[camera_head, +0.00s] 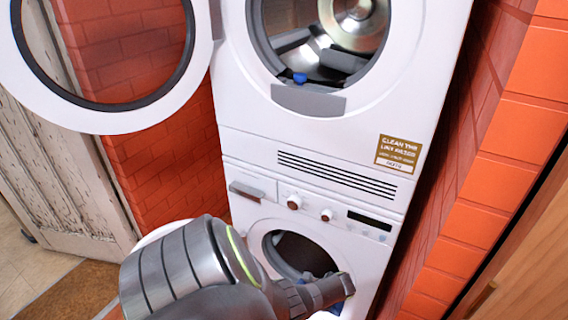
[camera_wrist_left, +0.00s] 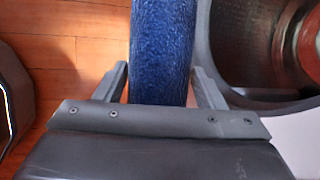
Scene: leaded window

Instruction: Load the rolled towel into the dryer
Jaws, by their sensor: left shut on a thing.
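A blue rolled towel (camera_wrist_left: 160,50) stands out between the two fingers of my left gripper (camera_wrist_left: 160,80) in the left wrist view, and the gripper is shut on it. In the head view my left gripper (camera_head: 328,290) is low, in front of the lower machine's round opening, and only a little blue shows beside it. The upper machine, the dryer (camera_head: 370,125), has a lint-filter label (camera_head: 398,153). Its round door (camera_head: 190,100) stands open to the left, and its metal drum (camera_head: 350,30) shows. My right gripper is not in view.
A small blue thing (camera_head: 300,78) shows at the lower edge of the dryer opening. The lower machine (camera_head: 260,195) has knobs, a drawer and an open port. Brick wall (camera_head: 480,180) stands close at the right. A worn white door (camera_head: 60,170) is at the left.

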